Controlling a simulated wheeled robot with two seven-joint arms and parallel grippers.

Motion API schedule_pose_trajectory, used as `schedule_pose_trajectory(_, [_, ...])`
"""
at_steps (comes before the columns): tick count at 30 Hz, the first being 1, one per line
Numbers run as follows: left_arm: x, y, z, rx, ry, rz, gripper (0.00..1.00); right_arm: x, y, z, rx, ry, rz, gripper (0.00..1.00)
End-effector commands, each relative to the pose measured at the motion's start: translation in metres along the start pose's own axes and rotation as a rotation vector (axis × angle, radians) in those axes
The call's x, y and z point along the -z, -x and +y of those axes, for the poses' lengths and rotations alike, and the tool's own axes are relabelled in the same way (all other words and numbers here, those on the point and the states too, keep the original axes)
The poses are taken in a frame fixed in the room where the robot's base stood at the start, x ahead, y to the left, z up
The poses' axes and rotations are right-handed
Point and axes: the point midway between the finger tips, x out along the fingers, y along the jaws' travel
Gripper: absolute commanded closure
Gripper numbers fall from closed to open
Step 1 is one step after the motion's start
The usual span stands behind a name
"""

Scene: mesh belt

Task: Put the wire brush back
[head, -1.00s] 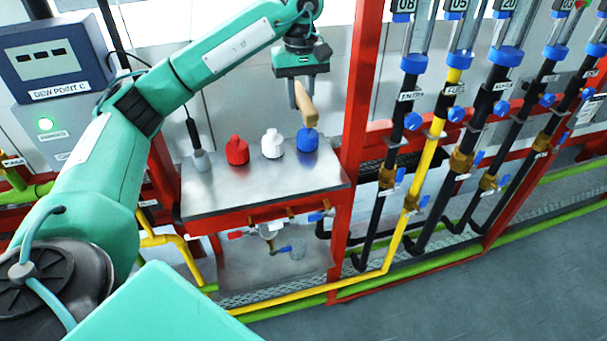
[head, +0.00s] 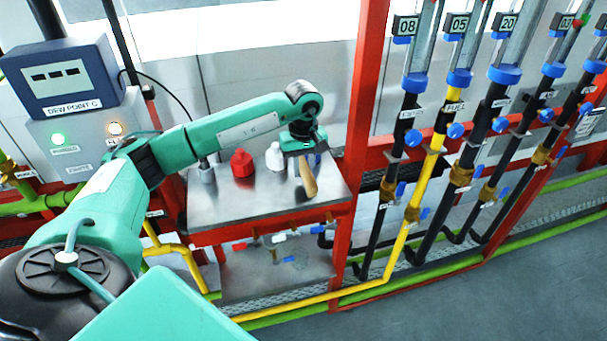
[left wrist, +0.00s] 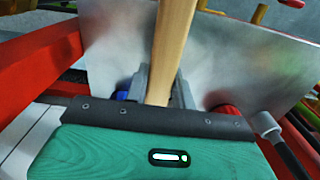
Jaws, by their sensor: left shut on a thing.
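My left gripper (head: 306,155) is shut on the wire brush (head: 308,179), which shows as a pale wooden handle. The handle slants from the fingers over the steel bench top (head: 262,204), near its right end. I cannot tell whether it touches the top. In the left wrist view the handle (left wrist: 172,45) runs up the picture from between the two grey fingers (left wrist: 160,90). The brush's bristles are not visible. My right gripper is in neither view.
A red bottle (head: 242,164) and a white bottle (head: 274,157) stand left of the gripper; a blue one (head: 317,159) is mostly hidden behind it. A grey holder (head: 206,172) with a black rod stands further left. A red post (head: 366,80) rises right of the bench.

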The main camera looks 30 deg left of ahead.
Motion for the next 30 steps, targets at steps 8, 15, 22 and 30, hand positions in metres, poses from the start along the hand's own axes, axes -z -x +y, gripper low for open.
schedule_pose_trajectory(8, [-0.001,-0.035,0.000,0.001,0.000,-0.002,0.96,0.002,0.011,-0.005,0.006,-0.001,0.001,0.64])
schedule_pose_trajectory(15, [0.000,-0.037,0.000,0.000,0.000,0.000,0.96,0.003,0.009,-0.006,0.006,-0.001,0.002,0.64])
schedule_pose_trajectory(22, [0.000,-0.039,0.000,0.000,0.000,-0.001,0.53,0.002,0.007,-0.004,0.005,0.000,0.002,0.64])
schedule_pose_trajectory(30, [0.000,-0.039,0.000,0.000,0.000,-0.001,0.53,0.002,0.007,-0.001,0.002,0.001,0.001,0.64])
